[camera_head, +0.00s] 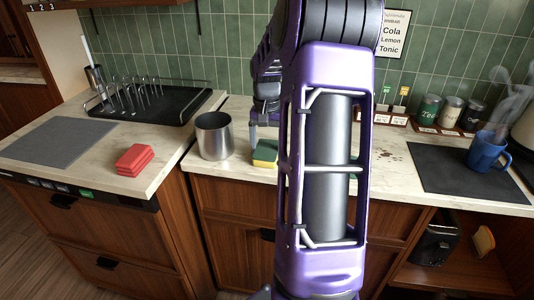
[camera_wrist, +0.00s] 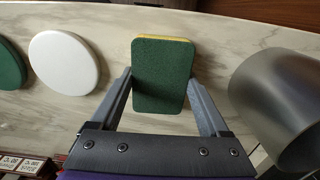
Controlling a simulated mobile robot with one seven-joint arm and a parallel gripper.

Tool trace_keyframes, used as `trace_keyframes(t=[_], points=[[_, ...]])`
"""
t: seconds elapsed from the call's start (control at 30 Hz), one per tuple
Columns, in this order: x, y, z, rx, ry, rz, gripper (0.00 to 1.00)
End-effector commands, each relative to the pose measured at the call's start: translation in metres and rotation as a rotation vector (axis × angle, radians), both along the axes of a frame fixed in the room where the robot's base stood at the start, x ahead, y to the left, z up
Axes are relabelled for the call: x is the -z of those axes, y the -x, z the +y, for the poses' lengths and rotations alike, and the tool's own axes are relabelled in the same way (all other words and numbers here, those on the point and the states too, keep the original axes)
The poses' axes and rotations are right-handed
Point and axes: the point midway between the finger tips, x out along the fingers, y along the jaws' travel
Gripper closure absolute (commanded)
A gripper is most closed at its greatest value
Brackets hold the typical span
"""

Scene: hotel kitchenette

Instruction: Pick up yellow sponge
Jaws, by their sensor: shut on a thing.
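The yellow sponge (camera_head: 265,152) has a green scouring side and is on or just above the counter, right of the metal pot; my arm partly hides it in the head view. In the wrist view the sponge (camera_wrist: 163,76) shows its dark green face, with a thin yellow strip along its top edge. My gripper (camera_wrist: 161,88) has one finger against each side of the sponge and is shut on it. In the head view my gripper is mostly hidden behind my arm. I cannot tell whether the sponge is clear of the counter.
The metal pot (camera_head: 214,136) stands close to the sponge and also shows in the wrist view (camera_wrist: 282,100). A white disc (camera_wrist: 64,62) and a green disc (camera_wrist: 8,65) lie on the other side. A folded red cloth (camera_head: 134,159), a dish rack (camera_head: 150,100) and a steaming blue mug (camera_head: 487,152) stand farther off.

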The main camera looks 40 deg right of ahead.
Motion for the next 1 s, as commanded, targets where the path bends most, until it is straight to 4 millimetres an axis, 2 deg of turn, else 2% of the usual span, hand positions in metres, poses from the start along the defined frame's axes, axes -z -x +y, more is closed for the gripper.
trace_keyframes(t=[0.27, 0.37, 0.7, 0.83, 1.0], points=[[-0.005, 0.000, 0.000, 0.000, 0.002, -0.001, 0.72], [-0.019, -0.001, 0.000, 0.000, 0.003, -0.003, 0.72], [-0.085, -0.001, 0.000, -0.001, 0.002, -0.002, 0.72], [-0.097, 0.000, 0.000, 0.001, 0.001, -0.001, 0.72], [-0.101, 0.000, 0.000, 0.001, 0.000, 0.000, 0.72]])
